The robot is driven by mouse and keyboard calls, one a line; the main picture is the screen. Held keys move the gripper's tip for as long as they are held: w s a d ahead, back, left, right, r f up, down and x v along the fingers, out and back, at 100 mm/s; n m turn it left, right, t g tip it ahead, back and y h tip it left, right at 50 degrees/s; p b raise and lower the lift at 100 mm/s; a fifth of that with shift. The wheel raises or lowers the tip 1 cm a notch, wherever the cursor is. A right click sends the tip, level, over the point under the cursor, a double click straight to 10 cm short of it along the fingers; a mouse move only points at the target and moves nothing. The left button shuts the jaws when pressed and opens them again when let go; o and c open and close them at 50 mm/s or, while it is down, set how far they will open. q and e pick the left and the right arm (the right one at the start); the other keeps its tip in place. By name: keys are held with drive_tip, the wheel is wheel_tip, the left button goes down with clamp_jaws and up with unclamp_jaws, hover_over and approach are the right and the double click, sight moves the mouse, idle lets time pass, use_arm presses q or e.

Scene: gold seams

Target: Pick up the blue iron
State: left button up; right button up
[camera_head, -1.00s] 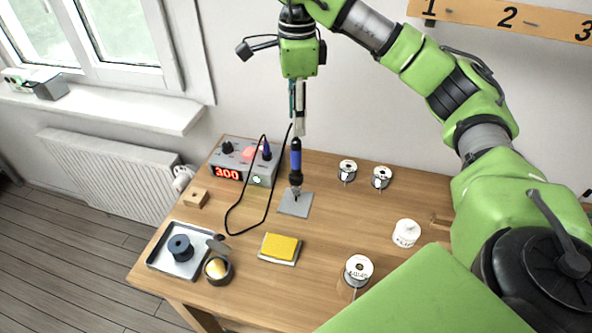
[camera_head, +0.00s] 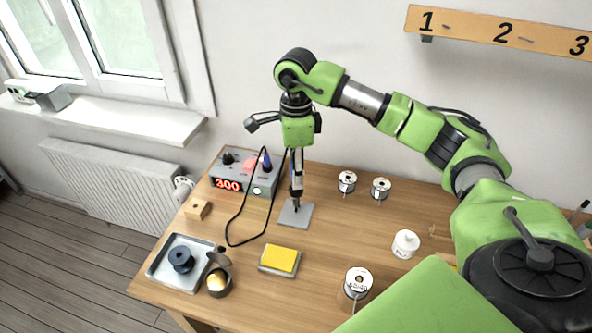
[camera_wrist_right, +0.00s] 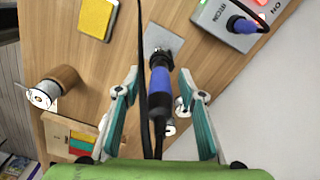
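The blue iron stands upright, its dark lower end (camera_head: 296,192) over a small grey plate (camera_head: 295,214). In the head view its blue handle is mostly hidden behind my right gripper (camera_head: 297,176). In the right wrist view the blue handle (camera_wrist_right: 160,88) shows between the two teal-padded fingers of the right gripper (camera_wrist_right: 158,84), with a gap on both sides. The right gripper is open, pointing down around the handle. A black cable runs from the iron to the control box (camera_head: 240,186). My left gripper is not in view.
The control box, with a red 300 display and a blue plug (camera_head: 267,160), stands left of the iron. A yellow sponge (camera_head: 281,258) lies in front. Spools (camera_head: 347,181) stand to the right. A tray (camera_head: 178,284) is at front left; a numbered rail (camera_head: 500,32) is on the wall.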

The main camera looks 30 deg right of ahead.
drive_tip(key=shift+f, duration=1.15)
clamp_jaws()
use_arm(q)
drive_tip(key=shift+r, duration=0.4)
